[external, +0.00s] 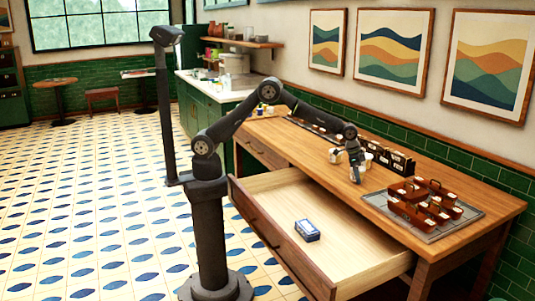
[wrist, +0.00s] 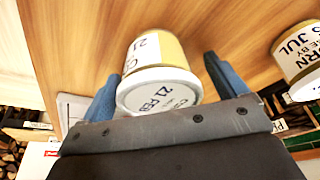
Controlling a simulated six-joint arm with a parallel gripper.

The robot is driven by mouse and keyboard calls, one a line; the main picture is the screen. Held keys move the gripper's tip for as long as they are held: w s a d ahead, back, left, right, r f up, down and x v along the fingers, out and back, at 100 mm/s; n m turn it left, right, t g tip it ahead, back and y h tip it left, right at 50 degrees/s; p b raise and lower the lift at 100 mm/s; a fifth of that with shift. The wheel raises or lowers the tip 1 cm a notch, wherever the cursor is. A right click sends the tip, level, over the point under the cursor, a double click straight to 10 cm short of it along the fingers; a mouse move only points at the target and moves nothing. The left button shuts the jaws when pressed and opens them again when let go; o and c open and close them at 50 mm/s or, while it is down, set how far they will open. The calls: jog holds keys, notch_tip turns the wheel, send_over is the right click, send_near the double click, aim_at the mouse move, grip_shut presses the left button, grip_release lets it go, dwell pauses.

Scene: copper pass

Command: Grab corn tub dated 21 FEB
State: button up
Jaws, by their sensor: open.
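In the wrist view, a yellow tub (wrist: 160,72) with a white lid and label sits between my gripper's two blue fingers (wrist: 161,68). Its lid reads 21 FEB; the product name is only partly visible. The fingers are open on either side of it, with a visible gap at the right finger. A second tub (wrist: 298,52), labelled CORN with a JUL date, stands outside the fingers at the right. In the external view my gripper (external: 356,172) is low over the wooden table, beside a small white tub (external: 335,156); I cannot tell which tub this is.
A drawer (external: 345,252) stands open below the table, with a blue box (external: 307,230) inside. A grey mat (external: 440,232) with several red-brown cases lies at the right. A row of dark cases (external: 385,155) lines the wall side. The table's front strip is clear.

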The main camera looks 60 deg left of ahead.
jog(key=c, duration=1.1)
jog(key=shift+c, duration=0.2)
jog(key=shift+r, duration=0.1)
